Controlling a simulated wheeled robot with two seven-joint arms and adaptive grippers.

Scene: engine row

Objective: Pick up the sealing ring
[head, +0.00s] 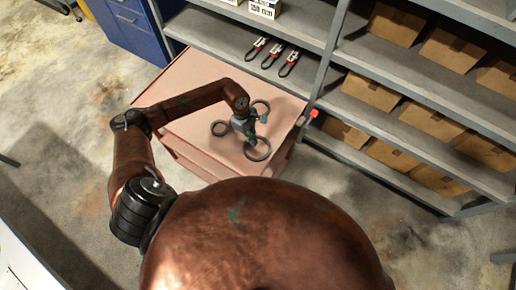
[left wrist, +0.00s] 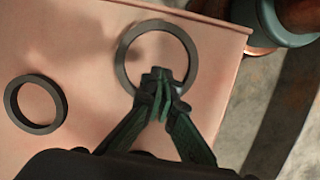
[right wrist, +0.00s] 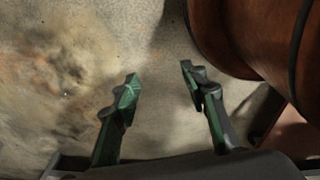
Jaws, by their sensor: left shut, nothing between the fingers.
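Three dark rings lie flat on the pink cart top, and I cannot tell which one is the sealing ring. The large ring (head: 257,156) is nearest me, a smaller ring (head: 219,128) is at the left, and another smaller ring (head: 261,103) is at the back. My left gripper (head: 250,137) is shut and empty among them. In the left wrist view its fingertips (left wrist: 160,84) overlap the near rim of the large ring (left wrist: 126,50); contact is unclear. A smaller ring (left wrist: 12,100) lies left there. My right gripper (right wrist: 158,88) is open and empty over the floor.
The pink cart (head: 190,75) has bare top at its left and back. Grey shelving behind it holds red-handled tools (head: 272,54) and several cardboard boxes (head: 371,91). A blue cabinet (head: 137,28) stands at the back left. Concrete floor is open at left.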

